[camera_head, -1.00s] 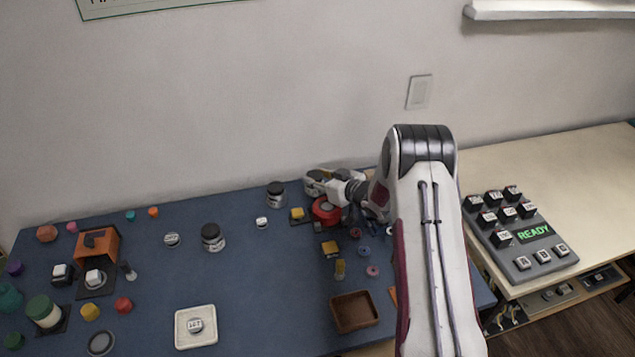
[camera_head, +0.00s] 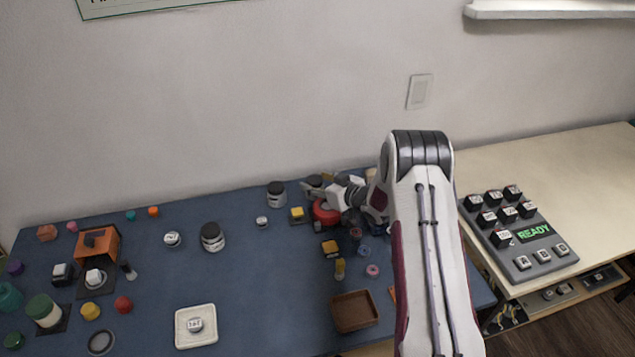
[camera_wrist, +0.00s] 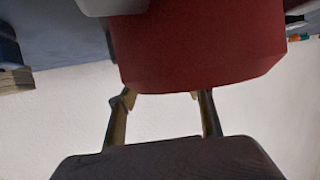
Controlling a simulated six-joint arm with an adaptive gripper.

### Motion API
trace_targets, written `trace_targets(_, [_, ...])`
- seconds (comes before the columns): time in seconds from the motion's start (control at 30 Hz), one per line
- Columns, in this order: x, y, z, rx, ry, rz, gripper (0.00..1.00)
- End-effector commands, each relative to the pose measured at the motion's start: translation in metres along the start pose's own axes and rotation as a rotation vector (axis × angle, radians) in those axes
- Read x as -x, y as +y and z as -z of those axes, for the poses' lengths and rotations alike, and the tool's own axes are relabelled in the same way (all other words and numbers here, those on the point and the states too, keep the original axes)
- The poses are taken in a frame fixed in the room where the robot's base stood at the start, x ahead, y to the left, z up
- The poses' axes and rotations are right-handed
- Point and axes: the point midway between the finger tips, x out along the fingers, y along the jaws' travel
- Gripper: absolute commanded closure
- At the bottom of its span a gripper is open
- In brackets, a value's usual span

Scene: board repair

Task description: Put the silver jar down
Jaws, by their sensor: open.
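Several jars with dark lids stand on the blue mat in the head view. One jar (camera_head: 314,181) is right beside my gripper (camera_head: 310,195), near the back of the mat and partly hidden by it. I cannot tell for sure that this is the silver jar. My gripper is low over the mat, its fingers small and hard to make out there. In the wrist view, the two fingers of my gripper (camera_wrist: 163,108) are apart, with pale wall between them. A large red body (camera_wrist: 200,45) covers the top of that view; no jar is clear there.
A red round object (camera_head: 325,211) is just below my gripper. Other jars (camera_head: 277,194) (camera_head: 213,237) stand to the left. A brown tray (camera_head: 354,311) and white tray (camera_head: 196,342) are in front. A keypad (camera_head: 515,230) is right. The mat's middle is mostly clear.

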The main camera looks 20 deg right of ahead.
Motion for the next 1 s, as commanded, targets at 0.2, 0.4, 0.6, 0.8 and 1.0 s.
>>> trace_targets(0.2, [0.001, 0.0, 0.002, 0.0, 0.0, 0.0, 0.49])
trace_targets(0.4, [0.008, 0.001, 0.003, 0.0, 0.001, -0.001, 0.49])
trace_targets(0.6, [0.025, 0.001, 0.003, -0.001, 0.0, -0.001, 0.49])
trace_targets(0.8, [0.048, 0.001, 0.003, -0.001, 0.0, -0.002, 0.49])
trace_targets(1.0, [0.073, 0.001, 0.003, -0.001, -0.001, -0.002, 0.49])
